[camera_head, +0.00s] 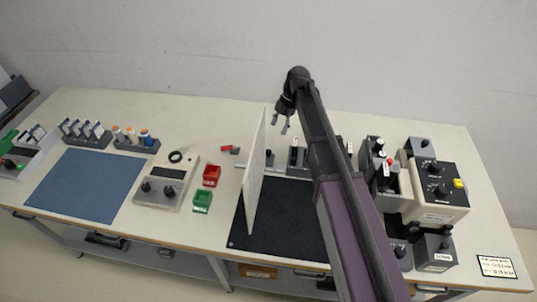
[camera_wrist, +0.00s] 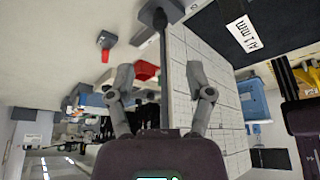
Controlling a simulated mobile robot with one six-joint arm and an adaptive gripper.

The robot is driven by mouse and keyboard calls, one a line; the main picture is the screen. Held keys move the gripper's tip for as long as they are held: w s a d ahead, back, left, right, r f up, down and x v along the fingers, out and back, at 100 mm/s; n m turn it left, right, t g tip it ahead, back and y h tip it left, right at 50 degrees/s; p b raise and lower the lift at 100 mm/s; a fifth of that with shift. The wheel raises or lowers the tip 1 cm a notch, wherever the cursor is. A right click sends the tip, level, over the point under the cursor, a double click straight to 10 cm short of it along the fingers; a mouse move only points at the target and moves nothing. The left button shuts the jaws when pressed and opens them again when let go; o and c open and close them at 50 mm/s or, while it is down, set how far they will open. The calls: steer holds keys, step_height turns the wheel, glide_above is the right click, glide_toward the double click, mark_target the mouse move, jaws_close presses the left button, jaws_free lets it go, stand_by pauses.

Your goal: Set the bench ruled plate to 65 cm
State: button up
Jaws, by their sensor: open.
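The ruled plate (camera_head: 256,165) is a thin pale panel standing upright across the bench, seen almost edge-on in the head view. In the wrist view its white face (camera_wrist: 215,105) shows a grid of lines, right of centre. My gripper (camera_head: 286,127) is above the back of the bench, to the right of the plate's top in the head view. In the wrist view my gripper (camera_wrist: 161,88) is open, with a thin dark strip running between its fingers. I cannot tell whether it touches the plate. No scale reading is legible.
A dark mat (camera_head: 285,215) lies right of the plate. Red (camera_head: 211,175) and green (camera_head: 202,201) bins and a control box (camera_head: 163,186) stand to its left. A blue mat (camera_head: 88,185) is farther left. Knobbed boxes (camera_head: 436,190) crowd the right side.

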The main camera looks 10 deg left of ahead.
mark_target(269, 151)
steer(key=shift+b+x, duration=5.25)
steer(key=shift+x, duration=0.75)
jaws_close()
